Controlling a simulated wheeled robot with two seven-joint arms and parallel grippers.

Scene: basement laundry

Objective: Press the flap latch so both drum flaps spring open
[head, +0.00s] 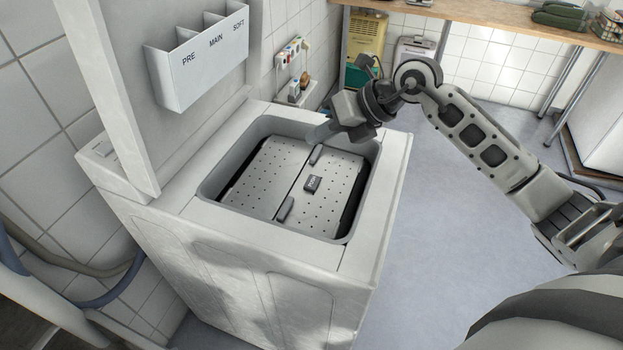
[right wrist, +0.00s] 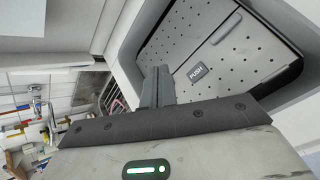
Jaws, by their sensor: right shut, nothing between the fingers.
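The drum's two perforated metal flaps lie closed in the top opening of the white washing machine (head: 375,215). The left flap (head: 262,170) and right flap (head: 335,205) meet along a seam. The small dark latch (head: 313,184), marked PUSH, is on the right flap beside the seam; it also shows in the right wrist view (right wrist: 198,73). My right gripper (head: 318,134) is shut and empty over the opening's far rim, apart from the latch. In the right wrist view its closed fingers (right wrist: 158,85) point toward the flaps, to the left of the latch. My left gripper is out of view.
Two dark grey bars lie along the seam, one near (head: 285,210) and one far (head: 316,155). The raised lid with its PRE/MAIN/SOFT dispenser (head: 205,55) stands left of the opening. A wooden worktop (head: 490,22) runs along the back. The floor right of the machine is clear.

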